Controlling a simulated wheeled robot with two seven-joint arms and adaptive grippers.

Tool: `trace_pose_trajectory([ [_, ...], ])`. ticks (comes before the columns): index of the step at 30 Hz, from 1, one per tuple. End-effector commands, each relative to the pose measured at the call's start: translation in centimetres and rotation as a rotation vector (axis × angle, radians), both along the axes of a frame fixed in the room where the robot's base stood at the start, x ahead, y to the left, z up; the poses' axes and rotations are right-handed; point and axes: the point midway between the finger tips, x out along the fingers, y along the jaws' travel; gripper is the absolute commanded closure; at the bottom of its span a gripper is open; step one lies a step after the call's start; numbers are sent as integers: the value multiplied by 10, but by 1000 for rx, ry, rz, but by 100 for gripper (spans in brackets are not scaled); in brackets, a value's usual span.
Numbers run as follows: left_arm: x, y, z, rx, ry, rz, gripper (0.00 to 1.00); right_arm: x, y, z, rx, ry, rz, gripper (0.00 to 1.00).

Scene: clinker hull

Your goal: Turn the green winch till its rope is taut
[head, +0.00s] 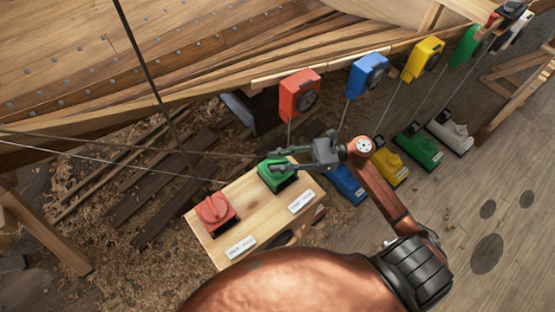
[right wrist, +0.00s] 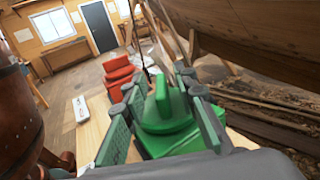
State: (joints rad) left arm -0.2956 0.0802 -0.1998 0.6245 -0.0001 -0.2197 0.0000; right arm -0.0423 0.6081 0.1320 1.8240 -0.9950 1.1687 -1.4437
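The green winch (head: 280,180) sits on a pale wooden bench (head: 250,208), with a raised green grip on its top. My right gripper (head: 290,160) is over it. In the right wrist view the green winch (right wrist: 168,125) shows its upright grip between the two fingers of my right gripper (right wrist: 165,110). The fingers stand apart, one on each side, with gaps visible; contact is not clear. Thin ropes (head: 110,161) run from the left toward the bench winches. Which one belongs to the green winch, and its tension, I cannot tell. My left gripper is not in view.
A red winch (head: 214,212) stands left of the green one on the bench. White labels (head: 240,247) lie along the bench's near side. Coloured blocks (head: 299,94) hang along the planked hull (head: 60,60), with matching units (head: 390,168) on the floor. Loose planks lie at left.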

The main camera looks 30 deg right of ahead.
Motion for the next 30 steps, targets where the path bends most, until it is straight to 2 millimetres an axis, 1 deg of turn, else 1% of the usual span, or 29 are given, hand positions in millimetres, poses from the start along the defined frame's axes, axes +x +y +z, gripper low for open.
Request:
trace_pose_trajectory([
  [9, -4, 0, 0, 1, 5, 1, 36, 1, 2, 0, 0, 0, -1, 75],
  [20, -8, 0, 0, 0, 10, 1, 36, 1, 2, 0, 0, 0, -1, 99],
  [30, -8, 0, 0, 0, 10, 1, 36, 1, 2, 0, 0, 1, -3, 100],
])
